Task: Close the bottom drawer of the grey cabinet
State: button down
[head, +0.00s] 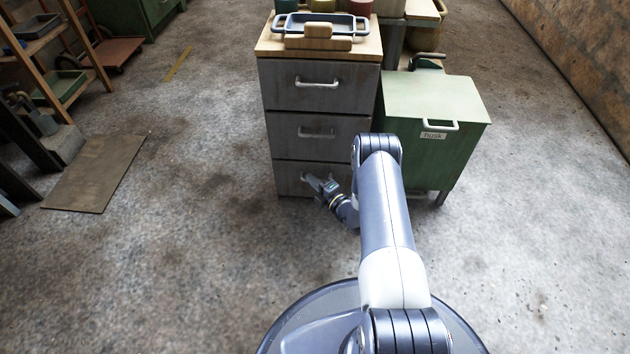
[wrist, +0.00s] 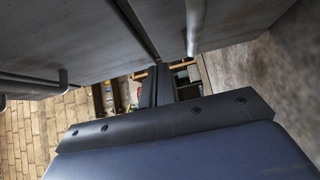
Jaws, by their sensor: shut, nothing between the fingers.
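The grey cabinet (head: 262,110) has three stacked drawers and a wooden top. Its bottom drawer (head: 288,182) looks about flush with the drawers above, though my arm hides its right part, and I cannot tell if a small gap is left. My gripper (head: 307,178) is at the front of the bottom drawer, near its handle. In the wrist view the dark fingers of my gripper (wrist: 155,88) are together with nothing between them, close to the grey drawer fronts. Contact cannot be told.
A green bin (head: 450,105) labelled "husk" stands right of the cabinet. A blue-grey tray (head: 345,20) and wooden blocks (head: 318,37) are on the cabinet top. A flat brown panel (head: 95,172) lies on the floor at left, near a wooden rack (head: 45,50).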

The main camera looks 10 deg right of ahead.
jog(key=p+v, duration=0.3)
jog(key=v, duration=0.6)
jog(key=shift+s+d, duration=0.2)
jog(key=shift+s, duration=0.15)
jog(key=shift+f, duration=0.1)
